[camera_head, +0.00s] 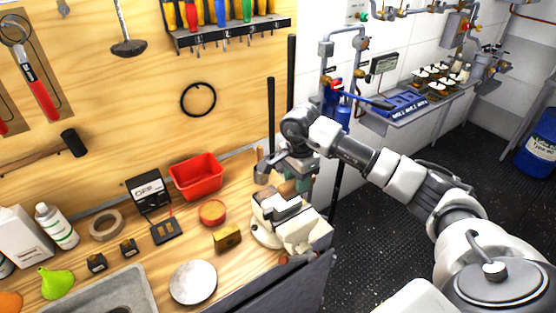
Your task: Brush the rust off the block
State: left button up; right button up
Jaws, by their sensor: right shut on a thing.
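A small ochre-brown block (227,238) sits on the wooden bench, left of a pale vise (285,215). I take it for the rusty block, but its surface is too small to judge. My right gripper (272,172) is above the vise, up and to the right of the block and apart from it. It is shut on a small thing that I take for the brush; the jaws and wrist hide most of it. I cannot tell whether the held thing touches the vise. My left gripper is not in view.
A red bin (196,176), an orange-red ring (212,212), a tape roll (107,225) and a pale round disc (193,282) stand around the block. A sink (95,295) is at the front left. Two dark upright bars (271,115) rise behind my gripper.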

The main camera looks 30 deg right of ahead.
notch_tip(320, 180, up, 2)
jog(key=shift+s+r+p, duration=0.1)
jog(key=shift+s+p, duration=0.05)
jog(key=shift+p, duration=0.2)
jog(key=shift+r+p, duration=0.35)
jog(key=shift+r, duration=0.3)
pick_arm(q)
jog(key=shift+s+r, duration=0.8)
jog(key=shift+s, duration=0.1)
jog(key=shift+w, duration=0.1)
